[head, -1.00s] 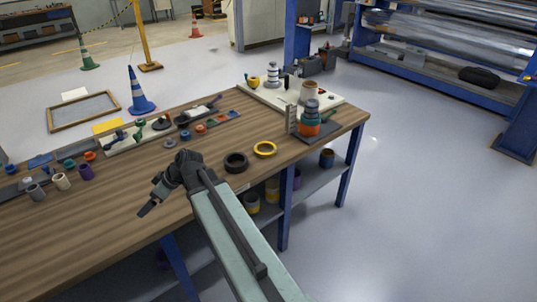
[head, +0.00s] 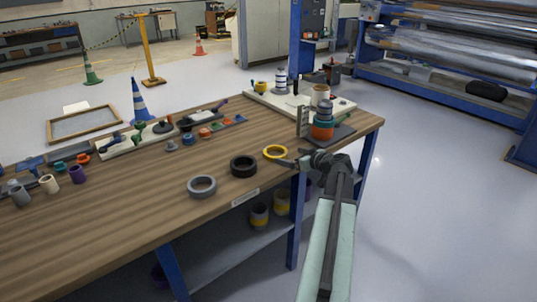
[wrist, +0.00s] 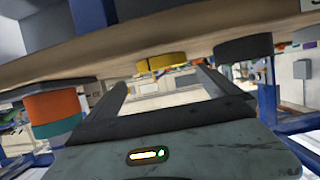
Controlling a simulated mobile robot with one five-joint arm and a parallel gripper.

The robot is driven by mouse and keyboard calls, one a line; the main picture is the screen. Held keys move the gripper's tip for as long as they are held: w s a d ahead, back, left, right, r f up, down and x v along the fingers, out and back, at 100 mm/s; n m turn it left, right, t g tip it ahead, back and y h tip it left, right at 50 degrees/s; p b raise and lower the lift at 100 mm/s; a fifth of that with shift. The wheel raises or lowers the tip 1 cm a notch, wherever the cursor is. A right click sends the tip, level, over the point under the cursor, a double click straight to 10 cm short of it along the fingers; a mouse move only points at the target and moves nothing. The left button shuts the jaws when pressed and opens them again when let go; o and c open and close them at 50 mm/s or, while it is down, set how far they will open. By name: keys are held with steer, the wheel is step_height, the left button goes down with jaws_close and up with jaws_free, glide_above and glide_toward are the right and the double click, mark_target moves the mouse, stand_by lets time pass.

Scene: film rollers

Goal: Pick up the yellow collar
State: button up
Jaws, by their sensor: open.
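The yellow collar (head: 275,152) is a ring lying flat near the front edge of the wooden table (head: 130,215). My gripper (head: 286,163) is just to the right of and in front of it in the head view, at the table's edge. In the wrist view the yellow collar (wrist: 161,62) shows beyond and between the two fingers of my gripper (wrist: 160,86), which are apart and empty. I cannot tell how large the gap to the collar is.
A black collar (head: 243,166) lies left of the yellow one, and a grey collar (head: 202,187) further left. A stack with an orange ring (head: 322,132) and an upright slotted plate (head: 302,121) stand to the right. Bare wood lies left of the grey collar.

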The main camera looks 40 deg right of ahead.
mark_target(270, 149)
steer(key=b+x, duration=0.1)
steer(key=x, duration=0.2)
steer(key=shift+w+a, duration=0.2)
steer(key=shift+w, duration=0.05)
steer(key=b+x, duration=0.1)
steer(key=x, duration=0.4)
steer(key=shift+w+d+r, duration=0.1)
steer(key=shift+w+r, duration=0.05)
steer(key=shift+w, duration=0.05)
steer(key=shift+s+r, duration=0.1)
steer(key=c, duration=1.2)
steer(key=shift+r+p, duration=0.4)
steer(key=shift+r, duration=0.05)
steer(key=shift+c, duration=0.2)
step_height(270, 149, up, 3)
steer(key=p, duration=0.3)
steer(key=shift+r, duration=0.15)
steer(key=s+a+p, duration=0.1)
steer(key=s+a, duration=0.2)
steer(key=s, duration=1.2)
steer(key=shift+s+a+r, duration=0.15)
steer(key=shift+s+r, duration=0.2)
steer(key=shift+r, duration=0.05)
